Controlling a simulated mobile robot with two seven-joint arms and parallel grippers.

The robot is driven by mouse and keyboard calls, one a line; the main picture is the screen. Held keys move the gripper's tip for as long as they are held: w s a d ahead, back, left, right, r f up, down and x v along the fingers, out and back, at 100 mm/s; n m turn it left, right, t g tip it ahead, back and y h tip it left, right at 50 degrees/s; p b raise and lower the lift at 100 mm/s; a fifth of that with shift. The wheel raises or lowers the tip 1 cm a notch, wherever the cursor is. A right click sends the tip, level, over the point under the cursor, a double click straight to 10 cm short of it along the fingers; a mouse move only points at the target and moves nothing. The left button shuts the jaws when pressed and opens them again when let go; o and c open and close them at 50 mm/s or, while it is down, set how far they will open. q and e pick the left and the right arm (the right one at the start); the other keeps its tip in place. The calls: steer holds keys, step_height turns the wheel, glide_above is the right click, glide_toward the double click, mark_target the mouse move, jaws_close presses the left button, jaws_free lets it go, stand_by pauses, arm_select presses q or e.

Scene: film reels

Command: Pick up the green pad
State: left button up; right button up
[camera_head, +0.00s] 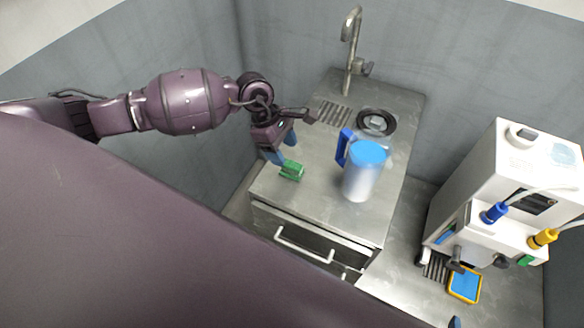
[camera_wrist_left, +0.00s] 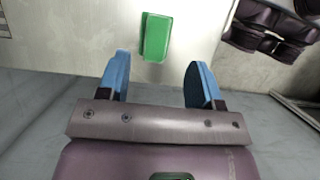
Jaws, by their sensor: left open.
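The green pad (camera_head: 292,170) lies on the steel counter near its left front edge. My left gripper (camera_head: 281,157) is just behind and to the left of it in the head view, with blue fingertips. In the left wrist view the green pad (camera_wrist_left: 156,38) lies beyond the tips of my open left gripper (camera_wrist_left: 158,78), roughly in line with the gap between the fingers. Nothing is between the fingers.
A jug (camera_head: 364,171) with a blue lid and handle stands right of the pad. A faucet (camera_head: 352,50) and round drain (camera_head: 376,121) are behind. A white machine (camera_head: 500,190) stands at the right, with a yellow-rimmed blue pad (camera_head: 465,284). A drawer handle (camera_head: 303,247) is below the counter.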

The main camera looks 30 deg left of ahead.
mark_target(292, 164)
arm_select(q)
steer(key=shift+x, duration=3.1)
